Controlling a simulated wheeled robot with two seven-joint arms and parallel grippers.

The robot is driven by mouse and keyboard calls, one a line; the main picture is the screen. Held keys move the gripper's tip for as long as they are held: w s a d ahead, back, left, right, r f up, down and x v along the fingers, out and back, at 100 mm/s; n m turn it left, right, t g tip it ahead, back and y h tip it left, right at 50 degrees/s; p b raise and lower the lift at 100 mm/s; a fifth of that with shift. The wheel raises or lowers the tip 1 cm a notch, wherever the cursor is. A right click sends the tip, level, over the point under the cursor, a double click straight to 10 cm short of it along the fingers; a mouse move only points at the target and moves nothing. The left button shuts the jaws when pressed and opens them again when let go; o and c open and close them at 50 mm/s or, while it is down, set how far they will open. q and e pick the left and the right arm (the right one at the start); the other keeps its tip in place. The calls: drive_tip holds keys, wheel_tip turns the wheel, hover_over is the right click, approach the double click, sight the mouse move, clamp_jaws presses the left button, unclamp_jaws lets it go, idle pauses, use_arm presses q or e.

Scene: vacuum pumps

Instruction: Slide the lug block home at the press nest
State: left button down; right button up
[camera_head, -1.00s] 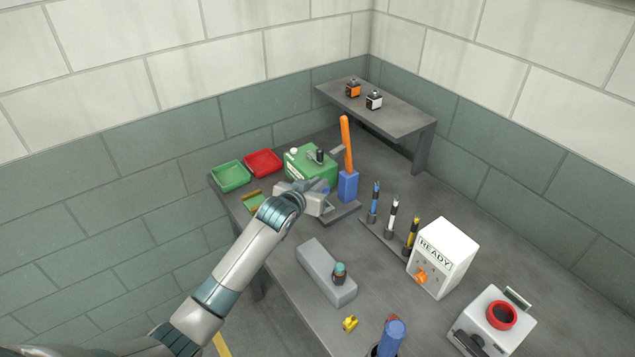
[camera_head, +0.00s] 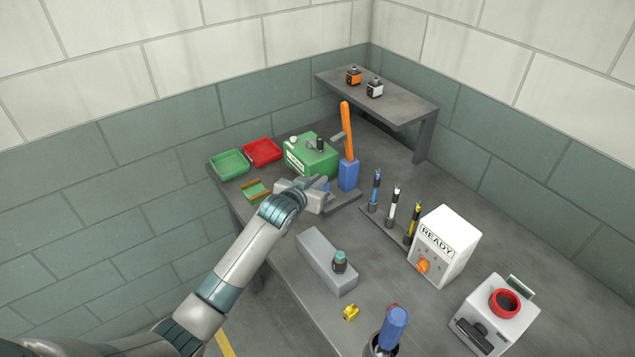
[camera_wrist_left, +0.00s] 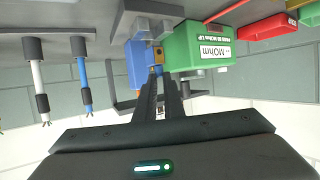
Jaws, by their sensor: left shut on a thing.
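The press (camera_head: 348,175) shows in the head view as a blue post with a long upright orange lever (camera_head: 347,130) on a flat grey base (camera_head: 343,203). My left gripper (camera_head: 318,190) is low over the table at the left side of the press, in front of the green box. In the left wrist view its two dark fingers (camera_wrist_left: 160,90) are close together and reach to the blue press body (camera_wrist_left: 137,65). They are shut on the lug block, which is mostly hidden by the fingers. How far the block sits in the nest cannot be told. My right gripper is not in view.
The green meter box (camera_head: 312,157) stands close behind the gripper, with red (camera_head: 262,152) and green (camera_head: 230,164) trays to its left. A rack of probes (camera_head: 392,208), the READY box (camera_head: 445,245) and a grey block (camera_head: 322,258) stand nearer.

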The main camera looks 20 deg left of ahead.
use_arm(q)
wheel_tip(320, 180, up, 9)
drive_tip(key=s+d+b, duration=0.2)
drive_tip(key=s+r+n+y+b, duration=0.1)
drive_tip(key=s+r+b, duration=0.6)
drive_tip(key=s+b, duration=0.15)
drive_tip(key=f+p+x, duration=0.1)
drive_tip(key=p+x, duration=0.7)
drive_tip(key=w+a+f+m+h+p, duration=0.1)
drive_tip(key=w+a+f, duration=0.1)
drive_tip(key=f, duration=1.1)
drive_tip(key=shift+w+a+p, duration=0.2)
drive_tip(key=shift+w+p, duration=0.1)
drive_tip(key=shift+w, duration=0.25)
